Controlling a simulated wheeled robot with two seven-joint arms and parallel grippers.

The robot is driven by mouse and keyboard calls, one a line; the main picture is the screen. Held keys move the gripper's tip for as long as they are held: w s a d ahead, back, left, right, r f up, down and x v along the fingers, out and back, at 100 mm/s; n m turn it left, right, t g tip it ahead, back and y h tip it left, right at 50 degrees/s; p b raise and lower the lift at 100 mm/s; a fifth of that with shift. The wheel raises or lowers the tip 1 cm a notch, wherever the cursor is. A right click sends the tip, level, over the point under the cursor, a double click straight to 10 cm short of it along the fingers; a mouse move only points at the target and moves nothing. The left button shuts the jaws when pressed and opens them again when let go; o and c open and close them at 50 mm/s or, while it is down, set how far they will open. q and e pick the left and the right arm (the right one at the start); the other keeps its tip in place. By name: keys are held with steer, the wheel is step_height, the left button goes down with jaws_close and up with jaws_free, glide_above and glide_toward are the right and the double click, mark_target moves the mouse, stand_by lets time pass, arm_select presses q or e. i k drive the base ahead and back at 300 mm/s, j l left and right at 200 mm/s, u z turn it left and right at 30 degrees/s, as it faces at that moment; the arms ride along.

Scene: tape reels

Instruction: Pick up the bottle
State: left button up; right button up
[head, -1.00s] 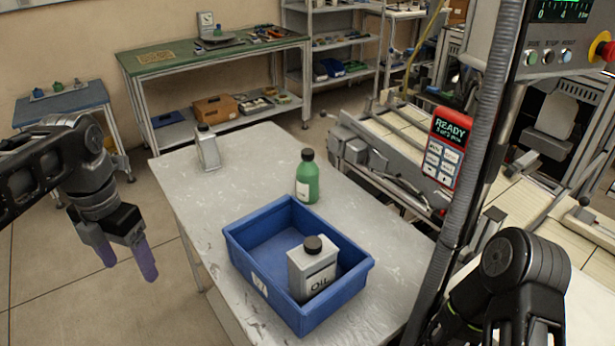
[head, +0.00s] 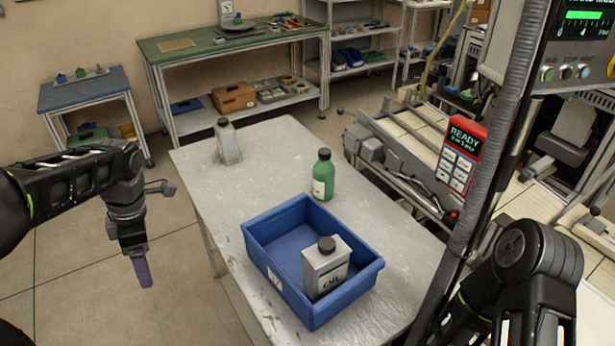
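A green bottle (head: 324,177) with a dark cap and white label stands upright on the grey table (head: 200,180), behind the blue bin. A grey oil container (head: 325,268) with a dark cap stands in the blue bin (head: 283,297). Another grey container (head: 228,143) with a dark cap stands at the table's far left corner. My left gripper (head: 143,272) hangs off the table's left side, pointing down, seen edge-on with its finger spacing unclear. My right arm shows at the lower right, but its fingertips are out of view.
A conveyor machine with a red READY panel (head: 461,157) stands right of the table. A grey post rises at the table's right. A green-topped bench (head: 220,40) and a small blue table (head: 84,90) stand behind. The tabletop around the bottle is clear.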

mark_target(324, 170)
steer(key=j+z, duration=0.3)
steer(key=k+j+z, duration=0.1)
steer(key=j+z, duration=0.25)
steer(key=j, duration=0.15)
steer(key=k+j+z, duration=0.1)
steer(key=j+z, duration=0.2)
steer(key=k+j+z, duration=0.15)
steer(key=j+z, duration=0.15)
steer(key=j, duration=0.15)
steer(key=j+z, duration=1.2)
steer(key=j, duration=0.2)
steer(key=k+j+z, duration=0.1)
steer(key=j+z, duration=0.6)
steer(key=j, duration=0.35)
steer(key=i+j, duration=0.1)
steer(key=j, duration=0.35)
